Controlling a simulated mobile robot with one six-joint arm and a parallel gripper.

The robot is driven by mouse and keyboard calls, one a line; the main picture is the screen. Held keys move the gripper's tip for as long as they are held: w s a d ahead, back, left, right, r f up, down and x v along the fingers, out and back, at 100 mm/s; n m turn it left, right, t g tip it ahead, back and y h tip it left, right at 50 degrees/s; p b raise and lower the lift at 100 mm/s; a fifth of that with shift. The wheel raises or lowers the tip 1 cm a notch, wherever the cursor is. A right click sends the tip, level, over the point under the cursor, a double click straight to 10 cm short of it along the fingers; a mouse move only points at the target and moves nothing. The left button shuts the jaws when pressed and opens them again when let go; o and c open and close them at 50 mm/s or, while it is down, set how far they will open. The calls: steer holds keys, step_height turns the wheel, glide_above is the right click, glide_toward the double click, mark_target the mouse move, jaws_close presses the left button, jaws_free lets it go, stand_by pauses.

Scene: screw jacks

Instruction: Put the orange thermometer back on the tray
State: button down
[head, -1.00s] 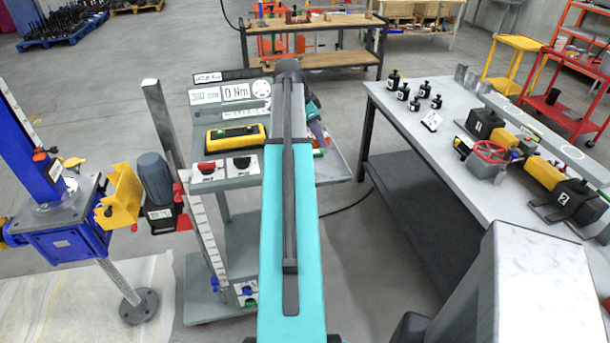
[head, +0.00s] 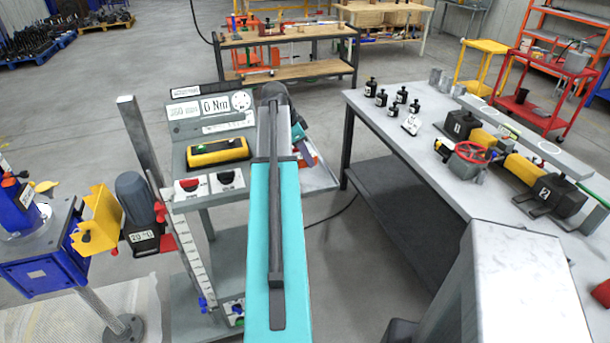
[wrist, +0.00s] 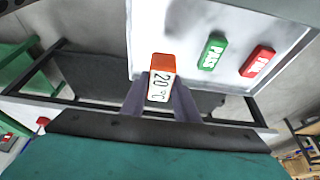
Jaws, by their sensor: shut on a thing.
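My gripper (wrist: 160,97) is shut on the orange thermometer (wrist: 160,62), which has an orange top and a white face reading 20 °C. It is held upright between the fingers in the wrist view. Behind it lies the pale tray (wrist: 190,20), carrying a green PASS block (wrist: 212,52) and a red FAIL block (wrist: 258,61) to the right of the thermometer. The thermometer overlaps the tray's near edge; I cannot tell whether they touch. In the head view my arm hides most of this area, and the tray's edge (head: 322,181) shows right of the arm.
A grey cart panel with a 0 Nm display (head: 215,106) and a yellow device (head: 217,151) stands left of my arm. A grey workbench (head: 400,160) with black weights and a jack rig is at right. A blue jack (head: 45,250) stands at left.

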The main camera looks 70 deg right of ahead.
mark_target(306, 165)
steer(key=shift+f+p, duration=0.4)
steer(key=shift+f, duration=1.6)
steer(key=shift+f, duration=0.1)
steer(key=shift+f+p, duration=0.55)
steer(key=shift+f, duration=1.2)
steer(key=shift+f, duration=0.2)
steer(key=c, duration=1.4)
jaws_free()
steer(key=shift+r, duration=0.35)
steer(key=shift+b+v, duration=1.35)
steer(key=shift+v, duration=4.5)
